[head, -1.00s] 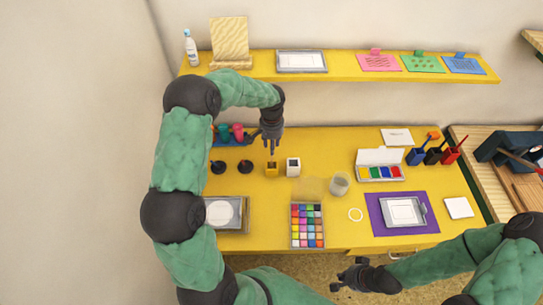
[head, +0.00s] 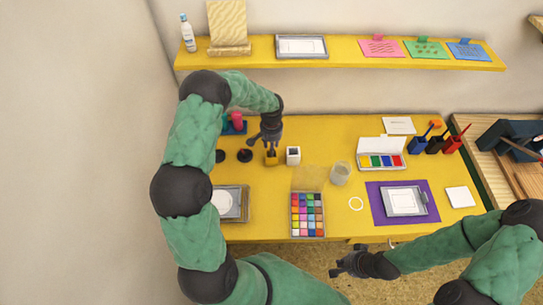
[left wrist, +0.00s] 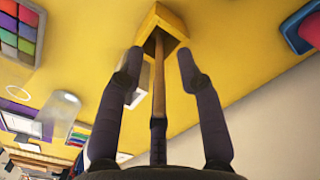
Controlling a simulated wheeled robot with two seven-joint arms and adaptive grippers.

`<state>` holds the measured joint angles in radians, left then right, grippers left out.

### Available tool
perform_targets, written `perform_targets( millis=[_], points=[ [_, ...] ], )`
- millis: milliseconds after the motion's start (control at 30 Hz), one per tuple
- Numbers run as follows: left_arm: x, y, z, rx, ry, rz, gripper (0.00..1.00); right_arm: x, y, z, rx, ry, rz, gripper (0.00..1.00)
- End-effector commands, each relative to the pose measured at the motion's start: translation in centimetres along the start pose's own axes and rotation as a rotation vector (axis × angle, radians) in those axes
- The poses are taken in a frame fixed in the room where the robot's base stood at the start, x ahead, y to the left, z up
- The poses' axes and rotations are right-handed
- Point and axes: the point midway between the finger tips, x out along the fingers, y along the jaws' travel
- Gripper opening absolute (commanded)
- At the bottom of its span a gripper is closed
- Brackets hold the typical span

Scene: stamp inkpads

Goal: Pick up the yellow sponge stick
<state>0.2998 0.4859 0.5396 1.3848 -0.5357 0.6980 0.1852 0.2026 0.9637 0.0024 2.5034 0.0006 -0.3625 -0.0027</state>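The yellow sponge stick (left wrist: 158,85) shows in the left wrist view as a wooden shaft rising from a square yellow block (left wrist: 162,27). In the head view the yellow block (head: 271,159) stands on the table, just below my left gripper (head: 270,149). In the left wrist view the gripper's fingers (left wrist: 158,68) are open, one on each side of the shaft, with gaps to it. The sponge end is not visible. My right gripper (head: 338,263) appears open and empty in front of the table's front edge.
A white block with a dark top (head: 293,155) stands close right of the yellow block. A dark round-based item (head: 245,155) stands to its left. A colour palette (head: 308,236), a clear cup (head: 341,174) and a paint set (head: 381,160) are farther right. A shelf (head: 360,57) runs behind.

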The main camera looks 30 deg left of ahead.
Motion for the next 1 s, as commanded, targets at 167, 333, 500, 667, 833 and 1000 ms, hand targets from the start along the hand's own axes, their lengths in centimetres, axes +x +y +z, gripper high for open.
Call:
perform_targets(
  millis=[167,333,500,667,833,1000],
  points=[
    [1.2,0.0,0.0,-0.001,0.001,0.0,0.36,0.2,0.1,0.0,0.0,0.0,0.0,0.0],
    [1.1,0.0,0.0,-0.001,0.001,0.0,0.3,0.1,0.1,0.0,0.0,0.0,0.0,0.0],
    [1.1,0.0,0.0,-0.001,0.001,0.0,0.0,0.1,0.0,0.0,0.0,0.0,0.0,0.0],
    [1.1,0.0,0.0,-0.001,0.001,0.0,0.0,0.1,0.1,0.0,0.0,0.0,0.0,0.0],
    [1.1,0.0,0.0,-0.001,0.001,0.0,0.0,0.1,0.0,0.0,0.0,0.0,0.0,0.0],
    [0.1,0.0,-0.1,-0.001,0.004,-0.001,0.0,0.0,0.0,0.0,0.0,0.0,0.0,0.0]
  ],
)
